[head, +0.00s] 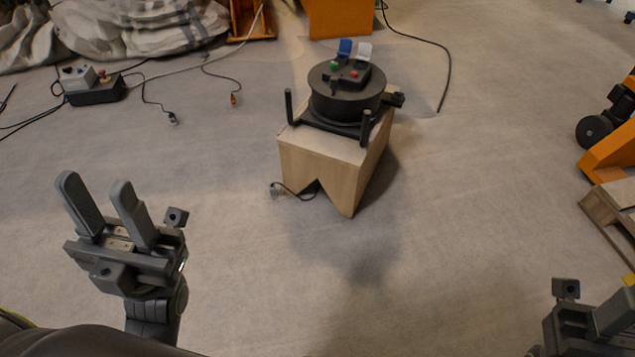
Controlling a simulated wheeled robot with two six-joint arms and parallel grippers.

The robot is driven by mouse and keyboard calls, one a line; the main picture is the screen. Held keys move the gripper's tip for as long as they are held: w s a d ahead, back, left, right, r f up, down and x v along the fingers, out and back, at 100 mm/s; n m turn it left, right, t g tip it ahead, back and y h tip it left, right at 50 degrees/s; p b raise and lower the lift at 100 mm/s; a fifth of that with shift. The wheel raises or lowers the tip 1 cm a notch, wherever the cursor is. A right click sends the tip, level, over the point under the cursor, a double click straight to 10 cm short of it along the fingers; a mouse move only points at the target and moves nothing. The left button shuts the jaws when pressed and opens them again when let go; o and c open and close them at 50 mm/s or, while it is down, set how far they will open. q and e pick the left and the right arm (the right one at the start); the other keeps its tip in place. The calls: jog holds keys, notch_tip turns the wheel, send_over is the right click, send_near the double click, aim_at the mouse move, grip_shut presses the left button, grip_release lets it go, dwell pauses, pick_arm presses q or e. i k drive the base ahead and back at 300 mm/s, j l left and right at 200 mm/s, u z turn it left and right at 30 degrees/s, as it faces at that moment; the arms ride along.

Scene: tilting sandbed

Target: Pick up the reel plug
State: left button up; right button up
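A black cable reel (342,106) with a socket panel on top sits on a wooden block stand (330,170). A short dark cable shows at the stand's foot, and a small grey plug (275,190) at its end lies on the floor by the left side of the stand. My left gripper (95,184) is open and empty, fingers pointing up in the picture, left of the plug and apart from it. My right gripper (612,312) is at the bottom right corner, cut off by the frame edge; its finger gap cannot be made out.
A grey power box (95,90) with loose cables lies at the upper left beside crumpled cloth (140,25). An orange wheeled cart (612,145) and a wooden pallet (612,215) stand at the right. The floor between my grippers and the stand is clear.

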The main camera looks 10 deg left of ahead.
aim_at(273, 189)
jog(key=i+j+z, duration=0.25)
jog(key=j, duration=0.25)
jog(key=i+j+z, duration=0.15)
jog(key=j+z, duration=0.15)
jog(key=j, duration=0.25)
jog(key=i+j+z, duration=0.1)
jog(key=j+z, duration=0.15)
jog(key=j, duration=0.35)
jog(key=j+z, duration=0.3)
jog(key=j, duration=0.3)
jog(key=i+j, duration=0.1)
jog(key=j, duration=1.65)
jog(key=i+j, duration=0.15)
jog(key=j, duration=0.75)
jog(key=z, duration=0.05)
